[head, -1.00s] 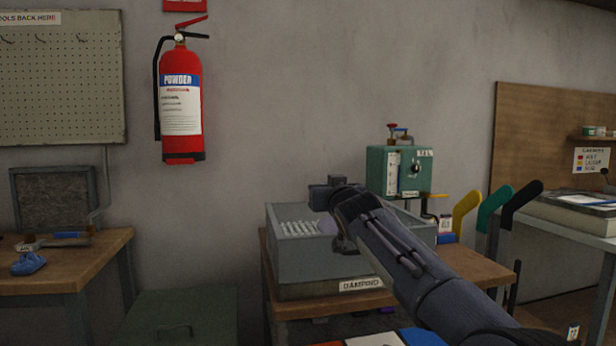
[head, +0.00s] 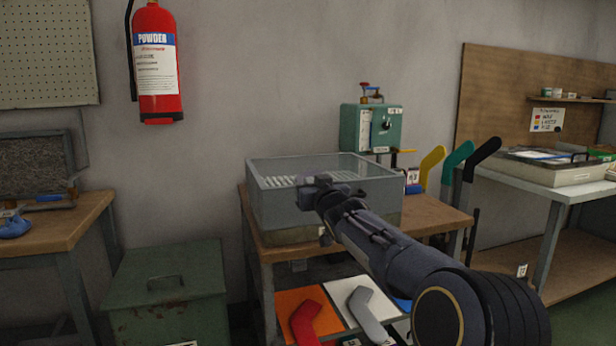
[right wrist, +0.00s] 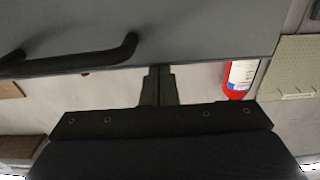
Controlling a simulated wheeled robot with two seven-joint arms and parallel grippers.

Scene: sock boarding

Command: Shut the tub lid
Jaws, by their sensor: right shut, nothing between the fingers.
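The grey tub (head: 280,212) stands on a wooden bench in the middle of the head view. A row of white pegs (head: 310,180) shows in its upper part. I cannot tell if a clear lid lies over them. My right gripper (head: 318,182) is shut and empty, in front of the tub's top, and its arm hides the tub's right side. In the right wrist view, the shut fingers (right wrist: 157,85) overlap the edge of a grey panel (right wrist: 200,30) with a dark bar handle (right wrist: 75,60); I cannot tell if it is the lid. My left gripper is not in view.
A green chest (head: 165,285) stands left of the bench (head: 255,235). A green device (head: 372,128) stands behind the tub. Yellow, green and black upright boards (head: 458,165) stand at right. Red and grey sock-shaped pieces (head: 372,315) lie on the lower shelf.

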